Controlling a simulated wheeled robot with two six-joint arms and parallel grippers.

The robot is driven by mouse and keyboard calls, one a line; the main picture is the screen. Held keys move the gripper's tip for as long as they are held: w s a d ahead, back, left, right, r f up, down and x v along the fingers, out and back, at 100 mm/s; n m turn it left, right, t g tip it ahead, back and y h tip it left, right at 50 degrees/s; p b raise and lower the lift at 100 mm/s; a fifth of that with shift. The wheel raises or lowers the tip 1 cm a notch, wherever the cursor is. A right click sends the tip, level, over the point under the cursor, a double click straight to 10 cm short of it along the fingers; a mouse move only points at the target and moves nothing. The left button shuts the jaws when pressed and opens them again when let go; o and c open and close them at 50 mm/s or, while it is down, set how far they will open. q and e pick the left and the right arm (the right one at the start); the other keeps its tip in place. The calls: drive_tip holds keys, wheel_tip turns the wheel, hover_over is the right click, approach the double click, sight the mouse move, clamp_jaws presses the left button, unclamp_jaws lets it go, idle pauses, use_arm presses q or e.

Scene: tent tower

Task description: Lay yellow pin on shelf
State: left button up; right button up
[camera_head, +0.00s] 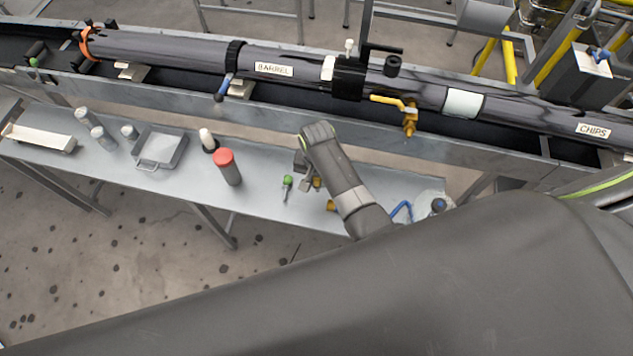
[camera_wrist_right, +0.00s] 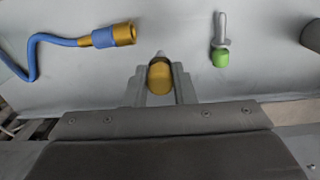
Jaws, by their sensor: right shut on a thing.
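The yellow pin (camera_wrist_right: 160,76) is between the two fingers of my right gripper (camera_wrist_right: 160,82) in the right wrist view. The fingers are shut on it, and a small grey tip shows beyond its yellow part. In the head view my right gripper (camera_head: 308,178) is low over the grey shelf (camera_head: 262,195), partly hidden by its own wrist. I cannot tell whether the pin touches the shelf. My left gripper is not in view.
A green-ended pin (camera_head: 287,185) lies on the shelf beside the gripper; a red-capped cylinder (camera_head: 228,168) stands left of it. A blue hose with a brass end (camera_wrist_right: 112,36) lies nearby. A grey tray (camera_head: 160,149) is farther left. The long barrel (camera_head: 300,70) runs behind.

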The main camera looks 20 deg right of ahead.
sight(317, 184)
wheel_tip(317, 184, down, 3)
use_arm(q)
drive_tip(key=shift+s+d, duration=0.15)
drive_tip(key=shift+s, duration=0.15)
use_arm(e)
drive_tip(key=shift+f, duration=0.1)
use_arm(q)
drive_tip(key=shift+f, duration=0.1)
use_arm(e)
drive_tip(key=shift+f, duration=0.2)
drive_tip(key=o, duration=1)
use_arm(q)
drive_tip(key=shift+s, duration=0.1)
use_arm(e)
drive_tip(key=shift+r, duration=0.15)
drive_tip(key=shift+r, duration=0.25)
wheel_tip(317, 184, up, 12)
drive_tip(key=shift+f, duration=0.2)
